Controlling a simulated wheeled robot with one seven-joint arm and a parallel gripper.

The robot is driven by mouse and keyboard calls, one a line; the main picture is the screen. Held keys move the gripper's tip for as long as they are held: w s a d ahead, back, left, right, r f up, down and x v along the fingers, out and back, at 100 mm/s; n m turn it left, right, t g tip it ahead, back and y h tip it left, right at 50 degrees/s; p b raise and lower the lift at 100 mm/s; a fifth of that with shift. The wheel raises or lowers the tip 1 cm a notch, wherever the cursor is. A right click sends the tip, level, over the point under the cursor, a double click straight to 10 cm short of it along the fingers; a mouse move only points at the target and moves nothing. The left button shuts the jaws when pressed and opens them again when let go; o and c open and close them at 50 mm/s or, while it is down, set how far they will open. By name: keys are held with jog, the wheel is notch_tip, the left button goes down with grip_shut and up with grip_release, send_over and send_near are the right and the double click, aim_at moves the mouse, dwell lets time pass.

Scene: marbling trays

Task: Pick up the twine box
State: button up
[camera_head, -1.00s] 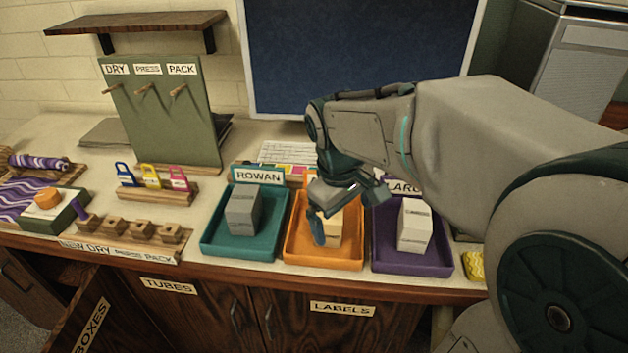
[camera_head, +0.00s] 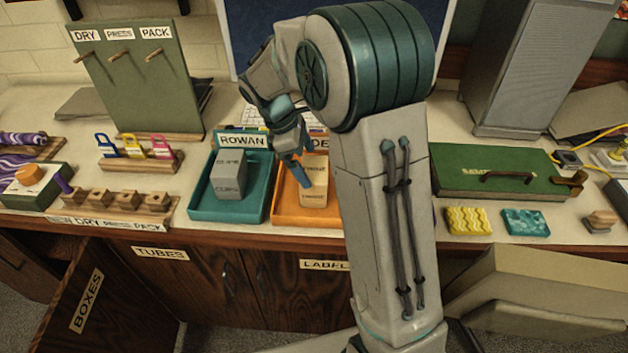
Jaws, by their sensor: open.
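A tan box (camera_head: 315,194) stands upright in the orange tray (camera_head: 287,214), its label too small to read surely; it may be the twine box. My gripper (camera_head: 298,165) points down at the box's upper left side. One blue-teal finger shows in front of the box's left edge; the other finger is hard to make out. The gripper is open, and I cannot tell whether it touches the box. A grey box labelled CLIPS (camera_head: 229,176) stands in the teal ROWAN tray (camera_head: 203,206). My arm covers the orange tray's right part and whatever lies behind.
A green case (camera_head: 480,168) lies right of my arm, with a yellow sponge-like block (camera_head: 468,221) and a teal one (camera_head: 526,222) before it. Left are a tag rack (camera_head: 142,162), a wooden block row (camera_head: 120,203) and a green peg board (camera_head: 135,85).

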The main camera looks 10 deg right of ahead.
aim_at(317, 180)
jog(key=x, duration=0.7)
jog(key=shift+f+p, duration=0.25)
jog(key=shift+p, duration=0.1)
jog(key=c, duration=0.8)
jog(key=shift+c, duration=0.2)
